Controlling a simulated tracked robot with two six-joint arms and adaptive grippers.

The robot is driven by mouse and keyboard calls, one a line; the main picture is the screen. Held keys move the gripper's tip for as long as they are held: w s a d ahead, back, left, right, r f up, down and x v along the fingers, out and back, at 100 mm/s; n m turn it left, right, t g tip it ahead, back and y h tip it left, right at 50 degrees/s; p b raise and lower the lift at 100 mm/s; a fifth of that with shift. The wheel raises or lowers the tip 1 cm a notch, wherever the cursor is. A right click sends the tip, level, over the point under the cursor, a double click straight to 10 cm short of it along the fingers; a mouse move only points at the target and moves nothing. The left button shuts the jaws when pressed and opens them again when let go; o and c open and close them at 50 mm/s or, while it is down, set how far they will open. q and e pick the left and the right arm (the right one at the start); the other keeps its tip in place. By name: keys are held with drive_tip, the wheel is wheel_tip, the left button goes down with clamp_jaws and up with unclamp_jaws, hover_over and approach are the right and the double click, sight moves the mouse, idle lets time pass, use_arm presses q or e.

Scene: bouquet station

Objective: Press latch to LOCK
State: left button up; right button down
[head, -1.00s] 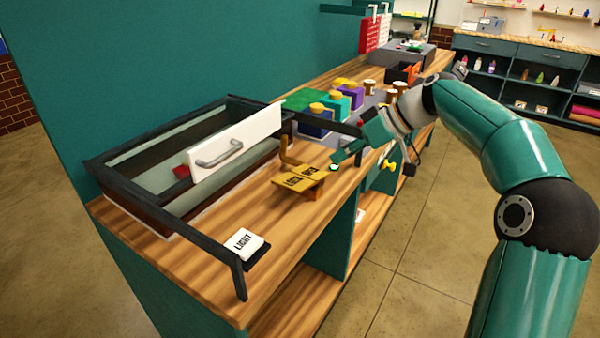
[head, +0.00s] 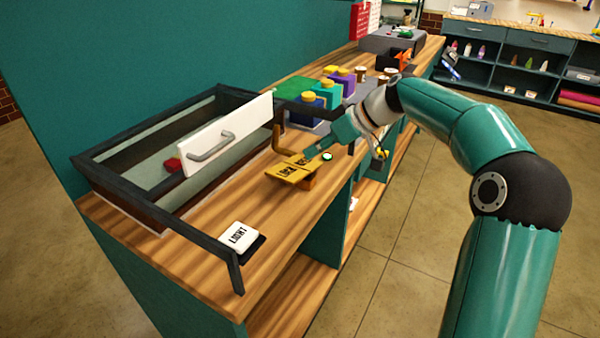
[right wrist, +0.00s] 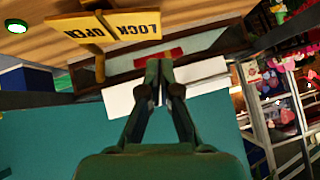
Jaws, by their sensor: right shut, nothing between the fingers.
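The latch (head: 287,171) is a yellow two-part plate on a wooden block at the bench's front edge. LOCK is on its near-left part and OPEN on its far-right part. In the right wrist view the latch (right wrist: 110,28) appears upside down, beyond and left of the fingertips. My right gripper (head: 312,151) is shut and empty, with its tips close to the OPEN end. The head view does not settle whether they touch. In the right wrist view the fingers (right wrist: 160,66) are together. My left gripper is out of view.
A dark-framed glass case (head: 150,190) with a white handled panel (head: 227,132) stands left of the latch. A LIGHT button (head: 240,236) lies in front. Blue, teal and purple blocks (head: 330,97) stand behind the gripper. Open floor lies to the right.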

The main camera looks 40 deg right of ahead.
sight(290, 180)
drive_tip(key=f, duration=0.1)
drive_tip(key=w+a+f, duration=0.1)
drive_tip(key=f, duration=0.1)
drive_tip(key=w+a+f, duration=0.1)
drive_tip(key=f, duration=0.1)
drive_tip(key=shift+a+f, duration=0.1)
drive_tip(key=shift+a, duration=0.05)
drive_tip(key=shift+a+f, duration=0.15)
drive_tip(key=shift+f, duration=0.6)
